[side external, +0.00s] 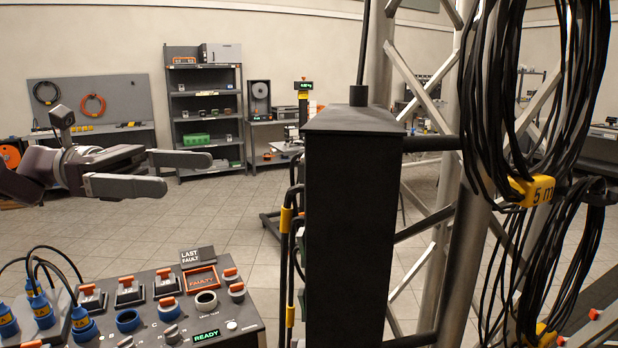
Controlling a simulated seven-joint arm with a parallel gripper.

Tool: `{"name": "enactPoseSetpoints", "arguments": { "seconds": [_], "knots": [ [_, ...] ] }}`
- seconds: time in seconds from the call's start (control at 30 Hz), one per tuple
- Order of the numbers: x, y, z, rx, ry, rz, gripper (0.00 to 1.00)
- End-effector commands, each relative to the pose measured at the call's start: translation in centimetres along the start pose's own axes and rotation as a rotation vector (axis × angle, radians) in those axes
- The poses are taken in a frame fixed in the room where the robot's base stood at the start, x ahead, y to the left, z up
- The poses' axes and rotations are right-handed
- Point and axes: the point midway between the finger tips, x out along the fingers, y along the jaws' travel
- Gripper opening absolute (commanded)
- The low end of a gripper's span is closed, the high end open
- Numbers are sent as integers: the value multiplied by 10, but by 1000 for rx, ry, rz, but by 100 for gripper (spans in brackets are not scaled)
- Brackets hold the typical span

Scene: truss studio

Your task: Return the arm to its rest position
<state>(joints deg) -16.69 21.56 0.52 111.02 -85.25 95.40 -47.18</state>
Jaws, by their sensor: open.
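My gripper (186,174) is at the left of the side external view. Its two fingers point right and stand apart, with nothing between them. It is in the air, above and behind the control panel (255,327), and touches nothing that I can see. My arm enters from the left edge; the rest of it is out of view.
The panel carries orange-capped switches, a green READY display (206,336) and blue plugs (43,312) with black cables. A dark upright box (352,220) stands right of my gripper. Beyond it are a metal truss (459,200) and hanging cable coils (535,90). Open air separates gripper and box.

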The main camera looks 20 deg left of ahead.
Motion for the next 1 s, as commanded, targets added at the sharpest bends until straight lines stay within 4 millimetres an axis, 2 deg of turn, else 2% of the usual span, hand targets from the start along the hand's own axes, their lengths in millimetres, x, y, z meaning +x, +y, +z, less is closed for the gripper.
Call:
{"name": "enactPoseSetpoints", "arguments": {
  "seconds": [0.13,0.3,0.37,0.47,0.5,0.57,0.6,0.67,0.7,0.83,0.9,1.0],
  "knots": [
    [-13,0,0,0,0,1,100],
    [-13,-1,0,2,3,-2,100],
    [-8,-10,-1,28,34,-17,100],
    [12,-63,-15,186,224,-111,100],
    [18,-96,-28,302,347,-175,100],
    [15,-148,-57,528,561,-297,100],
    [3,-178,-79,698,708,-391,100],
    [-23,-211,-109,951,906,-533,100],
    [-42,-224,-124,1111,1023,-626,100],
    [-96,-240,-149,1516,1301,-878,100],
    [-112,-240,-152,1641,1386,-966,100],
    [-122,-239,-154,1719,1439,-1026,100]
  ]
}}
